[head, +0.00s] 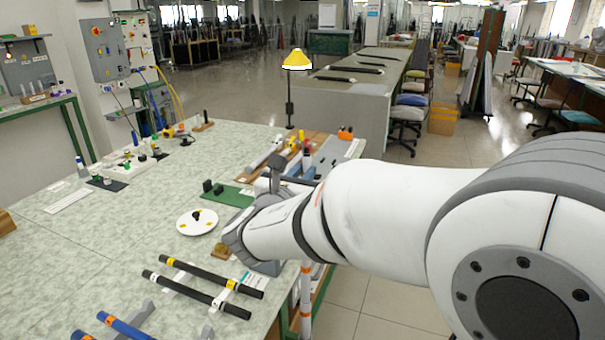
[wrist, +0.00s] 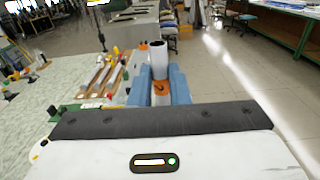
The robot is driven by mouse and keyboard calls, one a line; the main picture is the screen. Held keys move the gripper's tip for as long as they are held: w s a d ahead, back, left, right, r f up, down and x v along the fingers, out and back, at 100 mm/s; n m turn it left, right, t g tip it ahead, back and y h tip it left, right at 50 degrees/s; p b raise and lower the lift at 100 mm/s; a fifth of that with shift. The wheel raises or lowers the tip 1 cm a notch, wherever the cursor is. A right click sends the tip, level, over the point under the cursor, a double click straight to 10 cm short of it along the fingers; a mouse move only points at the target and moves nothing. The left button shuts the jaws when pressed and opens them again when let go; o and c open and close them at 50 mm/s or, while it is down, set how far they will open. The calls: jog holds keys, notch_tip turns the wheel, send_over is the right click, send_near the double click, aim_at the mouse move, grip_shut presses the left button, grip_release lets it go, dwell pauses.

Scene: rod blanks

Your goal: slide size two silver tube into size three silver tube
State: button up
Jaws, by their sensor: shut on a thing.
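My gripper (wrist: 161,80) shows in the wrist view with its blue fingers on both sides of a pale silver tube (wrist: 158,58). The tube stands about upright, with a dark open upper end and an orange mark between the fingers. Its size cannot be read. In the head view my arm hides most of the gripper. A pale upright tube with orange bands (head: 306,290) shows below the arm by the table's right edge; I cannot tell if it is the held one. Pale tubes lie on a brown rack (wrist: 107,82) left of the gripper; their sizes are unclear.
Black banded rods (head: 205,292) lie on white supports at the front of the table, with a blue rod (head: 125,326) nearby. A white disc (head: 200,221) and a green board (head: 226,195) lie farther back. A yellow lamp (head: 297,60) stands behind. The left tabletop (head: 110,235) is mostly clear.

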notch_tip(320, 180, down, 9)
jog(key=b, duration=0.7)
jog(key=shift+b, duration=0.35)
dwell(2.1)
jog(key=o, duration=0.8)
jog(key=shift+o, duration=0.2)
jog(key=v, duration=0.8)
